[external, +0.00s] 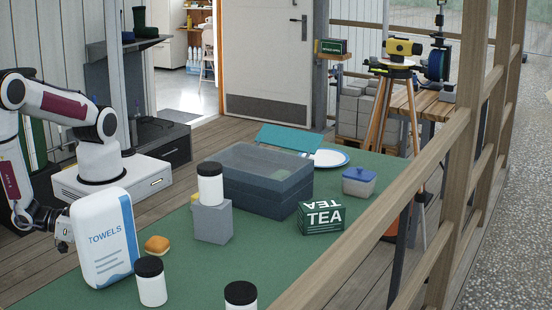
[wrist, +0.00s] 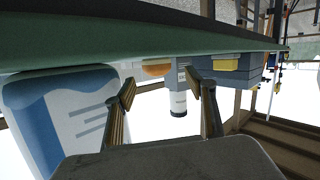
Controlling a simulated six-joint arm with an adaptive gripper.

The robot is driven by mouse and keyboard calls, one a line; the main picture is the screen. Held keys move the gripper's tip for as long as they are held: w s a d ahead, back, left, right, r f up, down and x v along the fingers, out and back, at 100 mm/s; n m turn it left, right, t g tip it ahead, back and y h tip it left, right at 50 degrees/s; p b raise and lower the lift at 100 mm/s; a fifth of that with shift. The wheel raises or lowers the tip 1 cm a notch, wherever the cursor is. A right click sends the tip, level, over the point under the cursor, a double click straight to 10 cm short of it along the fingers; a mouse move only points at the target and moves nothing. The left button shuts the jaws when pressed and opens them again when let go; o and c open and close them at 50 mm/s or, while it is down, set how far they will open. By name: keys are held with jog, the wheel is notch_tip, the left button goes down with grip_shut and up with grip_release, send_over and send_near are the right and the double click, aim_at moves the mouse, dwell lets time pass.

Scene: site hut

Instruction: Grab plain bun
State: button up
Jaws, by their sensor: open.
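The plain bun (external: 157,244), golden on top and pale at the side, sits on the green table just right of the white towels pack (external: 103,240). In the wrist view, which is upside down, the bun (wrist: 156,69) shows as an orange patch beyond my fingers, partly cut off. My gripper (external: 64,232) is at the left, at table height, partly hidden behind the towels pack and apart from the bun. In the wrist view my gripper (wrist: 162,90) is open, with nothing between its fingers.
The towels pack stands close beside my gripper. A black-lidded jar (external: 210,184) stands on a grey block (external: 212,221); other jars (external: 151,282) (external: 240,295) stand in front. A grey crate (external: 262,180), tea box (external: 321,218) and lidded pot (external: 358,182) are farther right.

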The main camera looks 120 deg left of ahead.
aim_at(149, 244)
jog(key=shift+w+f+m+t, duration=0.15)
jog(key=shift+m+t, duration=0.2)
jog(key=shift+m, duration=0.2)
jog(key=shift+w+f+m+t, duration=0.1)
jog(key=shift+m+t, duration=0.25)
jog(key=shift+m, duration=0.2)
jog(key=shift+w+a, duration=0.1)
jog(key=shift+x, duration=1.25)
jog(key=shift+x, duration=2.55)
jog(key=c, duration=1.1)
